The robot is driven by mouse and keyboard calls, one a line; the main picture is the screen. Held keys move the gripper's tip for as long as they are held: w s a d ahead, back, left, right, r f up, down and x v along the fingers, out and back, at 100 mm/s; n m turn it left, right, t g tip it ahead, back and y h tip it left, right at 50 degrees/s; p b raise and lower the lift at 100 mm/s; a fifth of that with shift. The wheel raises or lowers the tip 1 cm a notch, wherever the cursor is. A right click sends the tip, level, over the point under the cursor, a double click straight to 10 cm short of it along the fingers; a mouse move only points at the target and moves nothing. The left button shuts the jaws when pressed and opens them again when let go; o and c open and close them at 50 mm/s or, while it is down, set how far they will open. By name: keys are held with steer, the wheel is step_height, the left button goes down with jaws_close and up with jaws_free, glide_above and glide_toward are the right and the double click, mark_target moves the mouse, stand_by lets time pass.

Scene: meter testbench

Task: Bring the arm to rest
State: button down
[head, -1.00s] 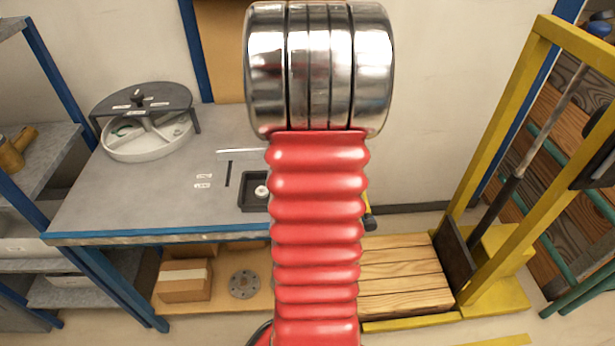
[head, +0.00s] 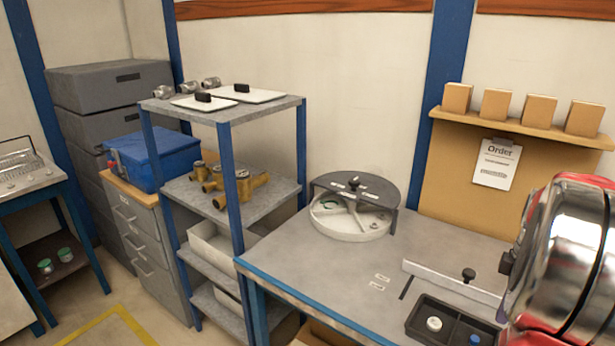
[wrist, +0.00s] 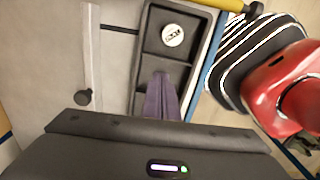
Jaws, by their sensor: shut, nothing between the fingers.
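My gripper (wrist: 161,78) shows in the wrist view, its two dark fingers together with nothing between them. They appear over the lower part of a black two-compartment tray (wrist: 151,45); the height between them cannot be told. My red and metal arm fills the right edge of the head view, and my gripper does not show there. The tray also shows in the head view (head: 422,313), with a white round piece (head: 434,324) in the left compartment and a blue one (head: 475,339) in the right. The blue piece is not visible in the wrist view.
The grey workbench (head: 300,258) carries a round dial fixture (head: 350,205) and a straight rail (head: 450,283). A shelf rack (head: 270,110) with brass meter bodies stands left of it. A board with an order sheet (head: 496,164) rises behind. The bench's middle is clear.

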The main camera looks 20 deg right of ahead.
steer(key=a+r+m+t, duration=0.2)
steer(key=a, duration=1.2)
steer(key=w+a+r+m+t, duration=0.1)
steer(key=a+r+m, duration=0.2)
steer(key=a, duration=1)
steer(key=w+a+r+m+t, duration=0.1)
steer(key=a+r+m+t, duration=0.1)
steer(key=a, duration=1.2)
steer(key=shift+a+r+t, duration=0.3)
steer(key=shift+r, duration=0.25)
steer(key=shift+w, duration=0.1)
